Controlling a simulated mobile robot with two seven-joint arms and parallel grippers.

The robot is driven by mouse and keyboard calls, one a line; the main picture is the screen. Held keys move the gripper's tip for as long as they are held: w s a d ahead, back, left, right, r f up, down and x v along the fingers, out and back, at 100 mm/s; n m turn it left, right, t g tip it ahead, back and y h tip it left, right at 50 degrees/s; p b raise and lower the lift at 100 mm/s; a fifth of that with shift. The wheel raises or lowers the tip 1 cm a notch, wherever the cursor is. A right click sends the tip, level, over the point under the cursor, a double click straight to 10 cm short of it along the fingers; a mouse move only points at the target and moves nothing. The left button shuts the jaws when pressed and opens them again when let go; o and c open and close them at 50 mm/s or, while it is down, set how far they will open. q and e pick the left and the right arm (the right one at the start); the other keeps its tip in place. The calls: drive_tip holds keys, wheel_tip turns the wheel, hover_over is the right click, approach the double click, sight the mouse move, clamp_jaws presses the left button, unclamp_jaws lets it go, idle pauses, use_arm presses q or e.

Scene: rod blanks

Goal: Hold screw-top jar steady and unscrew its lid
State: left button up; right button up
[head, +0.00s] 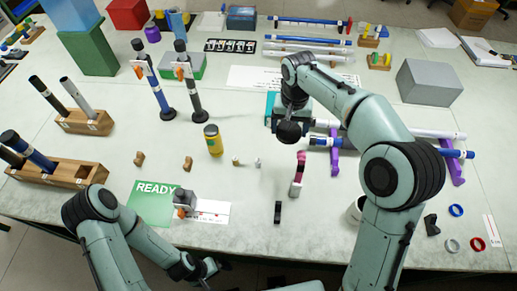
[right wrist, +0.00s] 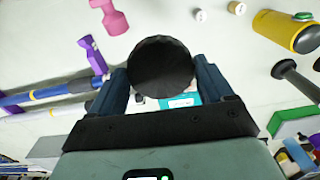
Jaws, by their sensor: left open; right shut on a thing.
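My right gripper (head: 290,118) is shut on a black round piece (right wrist: 161,68) with a faceted rim, which looks like a lid. It hangs below the fingers in the head view (head: 289,132), and no jar body shows beneath it. A yellow jar (head: 213,145) with a dark top stands upright on the table, left of my right gripper and apart from it. It also shows at the upper right of the right wrist view (right wrist: 285,33). I cannot tell whether its dark top is a lid or an open mouth. My left gripper (head: 207,272) is open and empty at the front table edge.
Wooden rod blocks (head: 60,173) are at the left. Purple stands with rods (head: 335,150) and a pink piece (head: 299,173) lie right of the jar. A green READY mat (head: 150,208) lies in front.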

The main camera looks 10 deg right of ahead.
drive_tip(key=b, duration=0.1)
hover_over(283, 167)
wheel_tip(283, 167, down, 14)
drive_tip(key=shift+f+b, duration=0.3)
drive_tip(key=shift+f, duration=2.1)
use_arm(q)
drive_tip(key=shift+s+f, duration=0.95)
drive_tip(key=shift+f, duration=0.2)
use_arm(e)
drive_tip(key=shift+f, duration=0.2)
drive_tip(key=o, duration=1.1)
drive_tip(key=shift+c, duration=0.2)
use_arm(q)
drive_tip(key=shift+f, duration=0.1)
use_arm(e)
drive_tip(key=shift+r, duration=0.1)
drive_tip(key=shift+r, duration=0.1)
